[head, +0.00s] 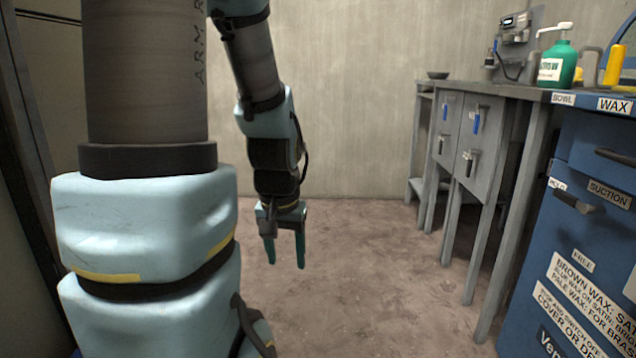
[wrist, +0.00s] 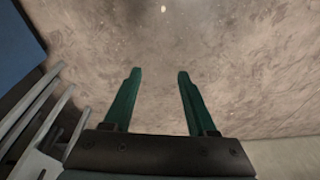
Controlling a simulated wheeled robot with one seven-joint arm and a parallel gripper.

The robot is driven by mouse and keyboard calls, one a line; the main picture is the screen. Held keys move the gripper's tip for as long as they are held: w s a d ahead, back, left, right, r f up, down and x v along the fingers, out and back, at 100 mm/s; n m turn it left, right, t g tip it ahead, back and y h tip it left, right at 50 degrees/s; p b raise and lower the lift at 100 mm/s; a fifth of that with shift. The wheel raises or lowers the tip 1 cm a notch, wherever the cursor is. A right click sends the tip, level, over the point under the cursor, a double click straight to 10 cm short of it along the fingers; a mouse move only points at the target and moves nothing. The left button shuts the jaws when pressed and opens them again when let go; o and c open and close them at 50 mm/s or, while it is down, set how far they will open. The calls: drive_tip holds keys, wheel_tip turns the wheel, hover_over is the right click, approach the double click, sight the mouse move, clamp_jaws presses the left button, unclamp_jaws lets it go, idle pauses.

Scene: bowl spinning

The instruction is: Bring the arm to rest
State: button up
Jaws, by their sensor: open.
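My arm hangs in front of me in the head view, with light blue joint covers and dark grey links. My gripper (head: 285,262) is at its lower end and points down at the bare floor. Its two green fingers are apart with nothing between them. In the wrist view my gripper (wrist: 157,75) also shows open and empty, with only floor beyond the fingertips. It touches nothing that I can see.
A blue cabinet (head: 560,190) stands at the right. A grey bench (head: 480,92) runs behind it, with a green pump bottle (head: 558,65) and a small dark bowl (head: 437,75) on top. The floor (head: 350,280) between my arm and the bench is clear. A plain wall (head: 350,100) closes the back.

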wheel_tip(320, 180, up, 38)
drive_tip(key=s+n+p, duration=0.1)
drive_tip(key=s+p, duration=0.1)
drive_tip(key=p, duration=3.6)
drive_tip(key=shift+a+g, duration=0.3)
drive_tip(key=shift+g, duration=0.1)
drive_tip(key=shift+s, duration=0.1)
